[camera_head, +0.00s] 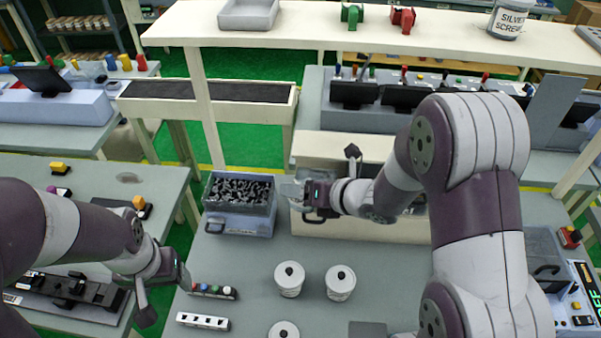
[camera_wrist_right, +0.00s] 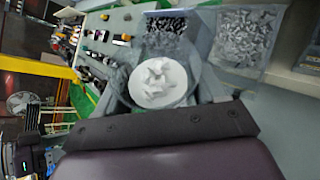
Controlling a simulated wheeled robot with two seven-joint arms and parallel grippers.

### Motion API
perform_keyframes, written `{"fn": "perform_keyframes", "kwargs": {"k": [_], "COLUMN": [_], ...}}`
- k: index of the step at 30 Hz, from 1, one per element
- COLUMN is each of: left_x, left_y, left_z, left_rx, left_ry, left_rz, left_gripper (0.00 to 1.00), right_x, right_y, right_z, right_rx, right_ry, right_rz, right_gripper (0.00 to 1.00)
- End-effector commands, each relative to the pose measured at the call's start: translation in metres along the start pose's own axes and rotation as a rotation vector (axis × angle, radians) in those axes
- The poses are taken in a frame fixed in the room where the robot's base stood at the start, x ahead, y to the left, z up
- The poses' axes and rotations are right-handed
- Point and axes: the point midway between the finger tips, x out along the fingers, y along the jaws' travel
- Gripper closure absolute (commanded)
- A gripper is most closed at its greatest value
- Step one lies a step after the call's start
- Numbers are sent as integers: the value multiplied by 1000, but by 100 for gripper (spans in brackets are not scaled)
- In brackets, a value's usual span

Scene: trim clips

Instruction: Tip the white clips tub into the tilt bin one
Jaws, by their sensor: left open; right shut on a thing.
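The white clips tub (camera_wrist_right: 178,98) shows in the right wrist view as a round, open container with white clips inside, in front of my right gripper. In the head view my right gripper (camera_head: 298,193) is shut, beside the right edge of a clear-walled bin of dark clips (camera_head: 238,226); the tub is hard to make out there. In the right wrist view the dark-clips bin (camera_wrist_right: 167,28) and a bin of silvery clips (camera_wrist_right: 243,38) lie beyond the tub. Which bin is bin one, I cannot tell. My left gripper (camera_head: 166,292) is open and empty at the left bench edge.
A cream shelf (camera_head: 390,30) crosses above the bench.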

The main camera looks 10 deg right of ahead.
Motion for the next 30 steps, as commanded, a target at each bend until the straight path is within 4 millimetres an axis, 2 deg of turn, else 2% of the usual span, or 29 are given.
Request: {"fn": "perform_keyframes", "kwargs": {"k": [1,3,15,21,30], "left_x": [-12,-20,-58,-65,-65], "left_y": [0,0,0,0,0], "left_z": [-2,-3,-8,-8,-8], "left_rx": [0,0,0,0,0], "left_ry": [0,0,1,0,1], "left_rz": [0,0,0,0,0], "left_gripper": [28,28,28,28,28], "right_x": [-2,-1,3,5,6], "right_y": [3,2,-1,-3,-4], "right_z": [5,4,-2,-5,-6], "right_rx": [19,47,217,268,277], "right_ry": [8,21,98,120,124], "right_rz": [7,19,93,116,120], "right_gripper": [76,76,76,76,76]}}
